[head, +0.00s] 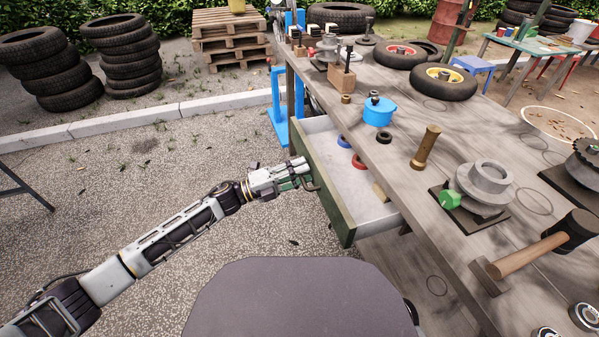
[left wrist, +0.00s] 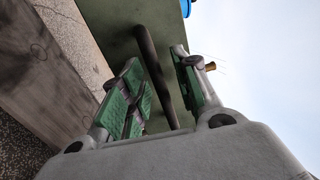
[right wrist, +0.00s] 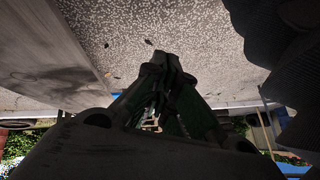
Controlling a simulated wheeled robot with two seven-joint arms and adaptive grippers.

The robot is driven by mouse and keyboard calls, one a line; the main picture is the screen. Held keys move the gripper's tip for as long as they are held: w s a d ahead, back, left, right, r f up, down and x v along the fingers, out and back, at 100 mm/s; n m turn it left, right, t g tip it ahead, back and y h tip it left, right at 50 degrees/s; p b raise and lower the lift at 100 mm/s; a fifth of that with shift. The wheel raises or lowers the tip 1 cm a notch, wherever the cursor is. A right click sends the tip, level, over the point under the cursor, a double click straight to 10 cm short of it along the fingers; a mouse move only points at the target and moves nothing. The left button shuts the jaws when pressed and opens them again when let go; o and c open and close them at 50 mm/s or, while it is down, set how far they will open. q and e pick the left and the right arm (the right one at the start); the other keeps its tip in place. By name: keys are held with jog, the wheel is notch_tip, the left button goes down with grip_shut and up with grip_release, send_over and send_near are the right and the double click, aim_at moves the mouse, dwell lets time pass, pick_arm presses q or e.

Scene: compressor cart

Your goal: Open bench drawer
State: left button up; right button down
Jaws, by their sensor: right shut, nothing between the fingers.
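The bench drawer (head: 336,189) with its green front stands pulled out from the workbench (head: 470,92), its light inside showing. A blue ring, a red ring and a small wooden block lie in it. My left gripper (head: 300,178) is at the drawer's front, by the dark handle (head: 314,187). In the left wrist view the dark handle bar (left wrist: 152,70) passes between the fingers (left wrist: 160,90), which stand apart with a gap beside the bar. My right gripper (right wrist: 168,62) is shut and empty over the paving in the right wrist view; the head view does not show it.
On the bench top stand a blue pot (head: 378,112), a wooden-handled mallet (head: 530,255), a grey metal part (head: 483,184) and small wheels. Stacked tires (head: 48,68) and pallets (head: 230,38) stand behind. The paving left of the drawer is clear.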

pick_arm(q)
grip_shut()
pick_arm(e)
jog(key=shift+r, duration=0.1)
